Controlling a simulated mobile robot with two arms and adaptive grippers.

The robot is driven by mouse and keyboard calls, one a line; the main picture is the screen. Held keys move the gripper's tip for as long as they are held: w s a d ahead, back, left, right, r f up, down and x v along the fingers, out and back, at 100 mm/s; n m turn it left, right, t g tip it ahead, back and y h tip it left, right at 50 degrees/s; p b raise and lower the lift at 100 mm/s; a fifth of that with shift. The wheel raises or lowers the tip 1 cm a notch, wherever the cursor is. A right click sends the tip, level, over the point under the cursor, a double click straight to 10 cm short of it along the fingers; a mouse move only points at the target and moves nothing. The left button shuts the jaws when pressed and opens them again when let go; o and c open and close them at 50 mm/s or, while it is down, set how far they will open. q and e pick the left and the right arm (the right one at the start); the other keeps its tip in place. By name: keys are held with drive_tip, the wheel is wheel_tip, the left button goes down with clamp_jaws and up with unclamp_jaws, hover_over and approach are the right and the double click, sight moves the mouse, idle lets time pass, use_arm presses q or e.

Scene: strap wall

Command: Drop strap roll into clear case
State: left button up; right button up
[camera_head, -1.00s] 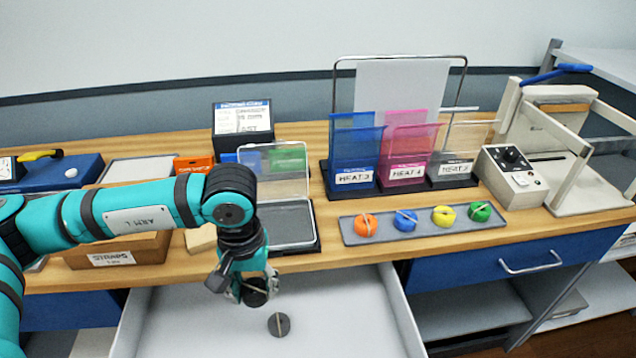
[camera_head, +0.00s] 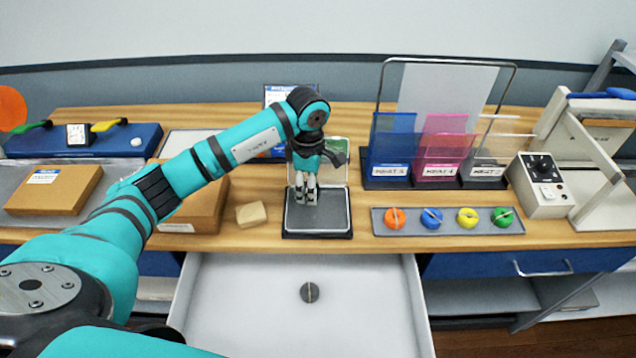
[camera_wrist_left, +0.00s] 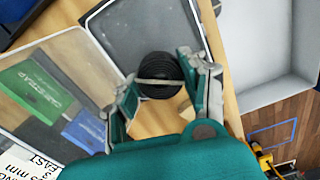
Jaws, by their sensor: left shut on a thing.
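My left gripper (camera_head: 305,192) is shut on a black strap roll, which shows between the fingers in the left wrist view (camera_wrist_left: 160,75). A thin pale band crosses the roll. The gripper points down over the tray of the open clear case (camera_head: 325,221). The case's dark-edged tray also shows in the left wrist view (camera_wrist_left: 135,30), and its transparent lid (camera_wrist_left: 60,62) stands raised at the back. In the head view the fingers hide the roll. I cannot tell whether the roll touches the tray floor. My right gripper is not in view.
An open white drawer (camera_head: 250,310) below the bench holds another dark roll (camera_head: 310,292). A grey tray (camera_head: 447,231) of coloured rolls lies right of the case. A tan block (camera_head: 251,214) and a cardboard box (camera_head: 200,208) stand to its left.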

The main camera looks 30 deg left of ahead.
sight(310, 212)
use_arm(q)
wheel_tip(310, 212, down, 5)
drive_tip(key=shift+b, duration=1.1)
drive_tip(key=o, duration=1.1)
drive_tip(key=shift+r, duration=0.1)
drive_tip(key=shift+r, duration=0.2)
wheel_tip(310, 212, up, 12)
drive_tip(key=shift+f, duration=0.2)
